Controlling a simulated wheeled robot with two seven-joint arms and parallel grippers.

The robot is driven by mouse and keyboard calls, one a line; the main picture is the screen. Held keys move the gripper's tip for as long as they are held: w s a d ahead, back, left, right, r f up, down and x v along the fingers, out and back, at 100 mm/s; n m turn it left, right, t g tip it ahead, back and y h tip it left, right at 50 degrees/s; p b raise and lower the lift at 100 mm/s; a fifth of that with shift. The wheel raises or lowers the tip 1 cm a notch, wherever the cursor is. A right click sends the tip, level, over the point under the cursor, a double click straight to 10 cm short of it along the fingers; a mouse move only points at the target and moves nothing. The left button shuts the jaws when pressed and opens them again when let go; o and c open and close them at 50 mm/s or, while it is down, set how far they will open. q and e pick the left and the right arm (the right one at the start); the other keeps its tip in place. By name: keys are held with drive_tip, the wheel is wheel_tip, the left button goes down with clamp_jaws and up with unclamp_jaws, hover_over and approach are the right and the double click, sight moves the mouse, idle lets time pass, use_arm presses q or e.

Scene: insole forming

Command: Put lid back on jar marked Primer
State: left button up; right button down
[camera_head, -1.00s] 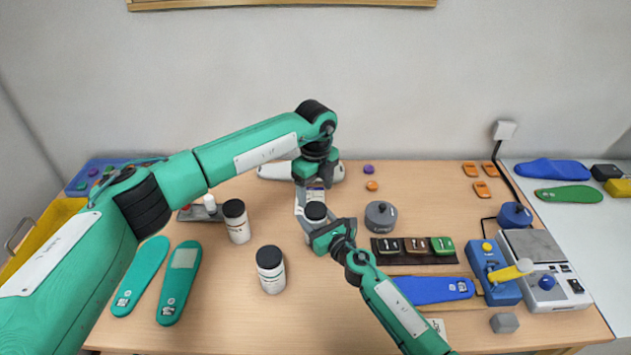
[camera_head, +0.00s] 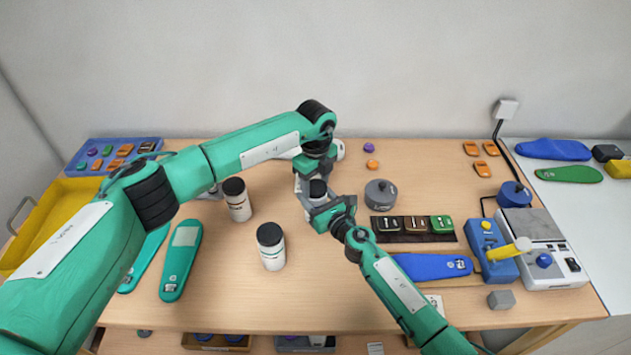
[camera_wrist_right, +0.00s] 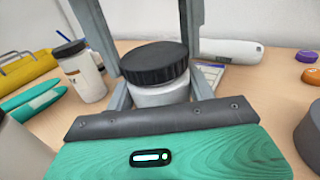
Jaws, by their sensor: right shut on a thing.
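A white jar (camera_wrist_right: 160,95) with a black lid (camera_wrist_right: 153,62) stands upright at mid-table; its label is hidden. In the head view the black lid (camera_head: 318,188) shows between my grippers. My right gripper (camera_head: 322,207) is shut on the jar's body, its fingers either side of it below the lid.
Two more white jars with black lids (camera_head: 237,200) (camera_head: 271,246) stand to the left. A round grey pot (camera_head: 380,192) and a dark tray of small blocks (camera_head: 412,237) lie to the right. Teal insoles (camera_head: 180,262) lie at left. The front middle is clear.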

use_arm(q)
drive_tip(key=m, duration=1.4)
drive_tip(key=shift+m, duration=0.4)
drive_tip(key=m, duration=1.5)
drive_tip(key=shift+m, duration=0.4)
drive_tip(key=m, duration=0.4)
drive_tip(key=shift+m, duration=0.4)
drive_tip(key=m, duration=0.5)
drive_tip(key=shift+f, duration=0.1)
drive_tip(key=o, duration=1.1)
